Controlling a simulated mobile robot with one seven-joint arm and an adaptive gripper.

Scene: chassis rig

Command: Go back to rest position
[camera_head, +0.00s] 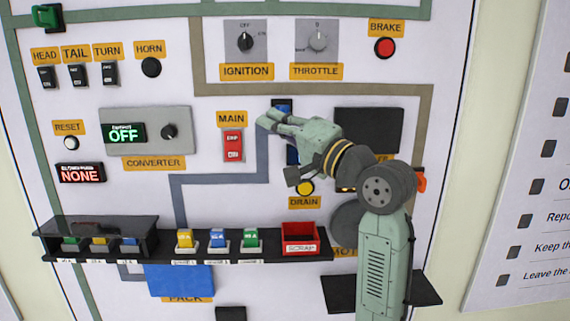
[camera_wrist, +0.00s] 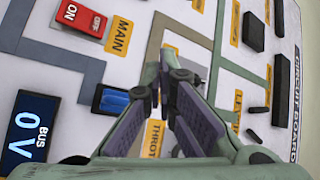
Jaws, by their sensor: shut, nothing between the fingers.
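My gripper (camera_head: 267,118) is shut and empty in front of the panel, right of the red MAIN switch (camera_head: 233,145). In the wrist view my gripper (camera_wrist: 165,82) has its fingertips close together with nothing held between them. A blue piece (camera_wrist: 114,101) sits in a dark socket beside the left finger. In the head view the gripper partly covers this socket (camera_head: 282,103) and the display below it. The wrist view shows that display (camera_wrist: 32,128) reading BUS 0 V. My arm reaches up from the lower right, bent over at the top. No rest position is marked in view.
A dark shelf (camera_head: 270,259) juts from the panel below, bearing yellow, blue and green pieces and a red SCRAP bin (camera_head: 300,239). Left of it is a dark covered rack (camera_head: 95,228). Knobs for IGNITION (camera_head: 245,41) and THROTTLE (camera_head: 317,40) stick out above the gripper.

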